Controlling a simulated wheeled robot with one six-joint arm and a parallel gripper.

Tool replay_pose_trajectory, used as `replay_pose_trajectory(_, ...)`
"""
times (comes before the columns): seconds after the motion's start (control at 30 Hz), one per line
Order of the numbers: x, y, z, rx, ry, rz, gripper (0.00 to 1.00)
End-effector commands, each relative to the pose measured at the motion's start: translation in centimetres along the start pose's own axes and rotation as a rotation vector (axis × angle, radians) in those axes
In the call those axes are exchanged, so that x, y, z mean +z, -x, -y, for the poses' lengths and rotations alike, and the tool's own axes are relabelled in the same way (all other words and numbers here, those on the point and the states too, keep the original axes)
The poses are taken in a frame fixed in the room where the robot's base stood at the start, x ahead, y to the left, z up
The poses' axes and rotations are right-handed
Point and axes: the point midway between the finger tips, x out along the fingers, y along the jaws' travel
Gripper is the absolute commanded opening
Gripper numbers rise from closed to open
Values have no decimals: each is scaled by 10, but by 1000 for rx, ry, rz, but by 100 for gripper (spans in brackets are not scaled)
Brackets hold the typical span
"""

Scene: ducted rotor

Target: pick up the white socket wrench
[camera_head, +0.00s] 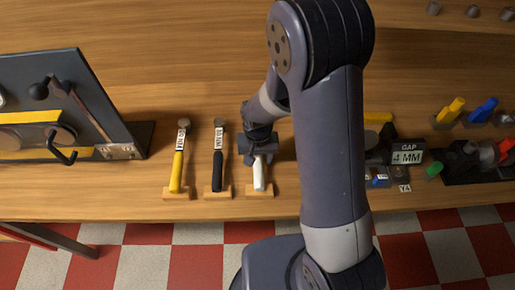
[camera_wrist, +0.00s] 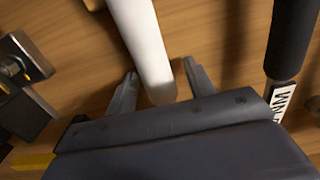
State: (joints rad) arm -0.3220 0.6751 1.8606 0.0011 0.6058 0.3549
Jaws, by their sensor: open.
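The white socket wrench (camera_head: 260,174) lies at the front of the wooden bench, its handle pointing toward the front edge on a small wooden rest (camera_head: 260,193). Its upper part is hidden under my gripper (camera_head: 257,150) in the head view. In the wrist view the white handle (camera_wrist: 145,45) runs down between the two spread fingers of my gripper (camera_wrist: 160,78). The fingers stand apart, one on each side of the handle, with gaps showing. I cannot tell how far they are above the bench.
A black-handled tool (camera_head: 217,160) and a yellow-handled tool (camera_head: 178,160) lie to the left on similar rests. A dark panel (camera_head: 60,90) stands at the far left. A "GAP 4 MM" display (camera_head: 407,155) and colored tools are on the right. Bare bench lies behind the row.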

Motion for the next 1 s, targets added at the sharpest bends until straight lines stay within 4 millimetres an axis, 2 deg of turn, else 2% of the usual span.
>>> replay_pose_trajectory(0.2, 0, -1, 0, 0, 0, 0, 51)
replay_pose_trajectory(0.8, 0, 0, 0, 0, 0, 0, 2)
replay_pose_trajectory(1.0, 0, 0, 0, -1, 0, -2, 0)
